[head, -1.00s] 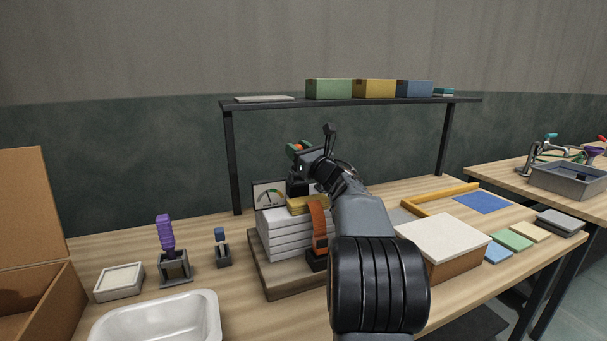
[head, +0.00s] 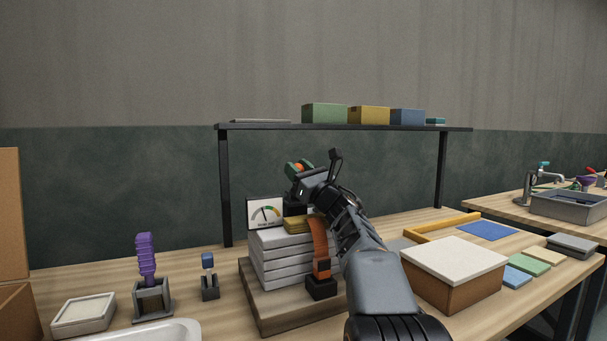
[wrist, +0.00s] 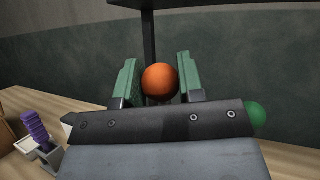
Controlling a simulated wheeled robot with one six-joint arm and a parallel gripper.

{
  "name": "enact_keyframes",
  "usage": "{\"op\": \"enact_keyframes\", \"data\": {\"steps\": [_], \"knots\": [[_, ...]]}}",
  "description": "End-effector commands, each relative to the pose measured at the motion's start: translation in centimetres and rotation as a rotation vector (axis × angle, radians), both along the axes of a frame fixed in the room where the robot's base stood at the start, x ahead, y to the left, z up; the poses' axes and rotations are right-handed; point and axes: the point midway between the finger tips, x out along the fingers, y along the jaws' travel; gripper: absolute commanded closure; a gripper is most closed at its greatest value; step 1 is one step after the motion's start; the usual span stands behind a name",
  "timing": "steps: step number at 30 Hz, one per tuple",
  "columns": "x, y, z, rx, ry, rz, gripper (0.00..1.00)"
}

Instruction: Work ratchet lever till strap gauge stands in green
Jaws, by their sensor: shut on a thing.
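My gripper (head: 299,170) is shut on the orange ball knob of the ratchet lever, above the stack. In the wrist view the orange knob (wrist: 160,82) sits between the two green fingers. The rest of the lever is hidden behind my gripper. The strap gauge (head: 265,214) stands upright behind the stack, with a white face, a coloured arc and a dark needle. The needle is too small to read surely against the green. An orange strap (head: 319,246) runs over the stack of white slabs (head: 283,257) down to a black fitting (head: 321,286).
A black-legged shelf (head: 345,127) with several boxes spans behind my arm. A purple-handled tool (head: 146,258) and a blue-topped one (head: 208,275) stand left of the stack. A white-lidded brown box (head: 454,277) is close right of my arm. A green ball (wrist: 257,114) shows in the wrist view.

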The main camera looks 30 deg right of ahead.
Motion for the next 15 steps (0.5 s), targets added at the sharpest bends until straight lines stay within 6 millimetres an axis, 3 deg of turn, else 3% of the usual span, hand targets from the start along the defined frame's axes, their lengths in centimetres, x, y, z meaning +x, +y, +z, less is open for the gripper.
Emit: {"op": "enact_keyframes", "data": {"steps": [7,8,15], "knots": [[-0.03,0.07,0.12,-0.001,-0.002,0.003,1.00],[-0.03,0.06,0.13,-0.001,-0.002,0.002,0.62],[-0.05,-0.06,0.09,-0.001,-0.001,0.000,0.39]]}}
